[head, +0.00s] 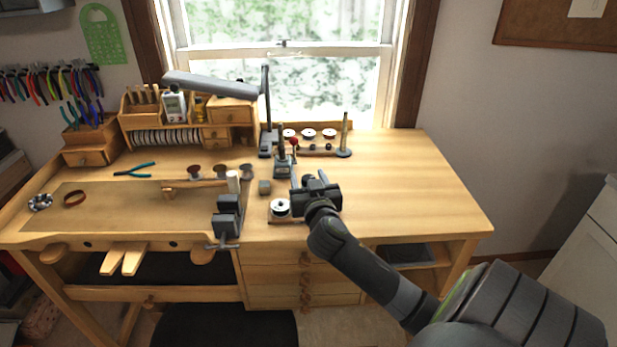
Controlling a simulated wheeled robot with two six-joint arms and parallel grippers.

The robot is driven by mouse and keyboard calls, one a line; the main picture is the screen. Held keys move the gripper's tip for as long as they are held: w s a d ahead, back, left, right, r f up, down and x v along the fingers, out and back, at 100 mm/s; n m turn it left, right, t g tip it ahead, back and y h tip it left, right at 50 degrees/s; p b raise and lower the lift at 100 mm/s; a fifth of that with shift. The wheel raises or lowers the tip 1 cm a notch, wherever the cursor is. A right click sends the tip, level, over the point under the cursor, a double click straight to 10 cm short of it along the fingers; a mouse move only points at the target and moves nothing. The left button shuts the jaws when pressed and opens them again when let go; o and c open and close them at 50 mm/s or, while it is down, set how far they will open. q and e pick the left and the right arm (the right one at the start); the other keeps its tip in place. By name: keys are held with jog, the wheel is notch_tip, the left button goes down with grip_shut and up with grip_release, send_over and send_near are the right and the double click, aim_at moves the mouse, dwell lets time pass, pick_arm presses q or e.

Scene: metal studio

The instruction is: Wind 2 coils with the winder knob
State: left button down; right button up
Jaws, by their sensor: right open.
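A small round device with a white and dark top (280,207) sits on a wooden base at the front middle of the bench; it looks like the winder. My right gripper (309,183) is just right of it and above the bench, with its jaws open. The gripper and wrist cover part of the base, and I cannot make out the knob or whether the gripper touches it. Several spools (309,133) with white rims and dark red centres stand in a row at the back. My left gripper is not in view.
A small press with a red ball (294,142) stands behind the gripper. A grey vise (228,216) is clamped at the front edge, left of the round device. A lamp (212,84) reaches over the back left. The right side of the bench (415,185) is clear.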

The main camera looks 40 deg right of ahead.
jog(key=c, duration=1)
jog(key=m+g+h+b, duration=0.2)
jog(key=h, duration=0.1)
jog(key=shift+w+f+m, duration=0.15)
jog(key=shift+m, duration=0.15)
jog(key=shift+m+g+h+b, duration=0.6)
jog(key=shift+m+g+h, duration=0.1)
jog(key=shift+g+h, duration=0.25)
jog(key=shift+r+m+g+h, duration=0.2)
jog(key=shift+m+g+h, duration=0.2)
jog(key=shift+g, duration=0.15)
jog(key=o, duration=1)
jog(key=shift+f, duration=0.1)
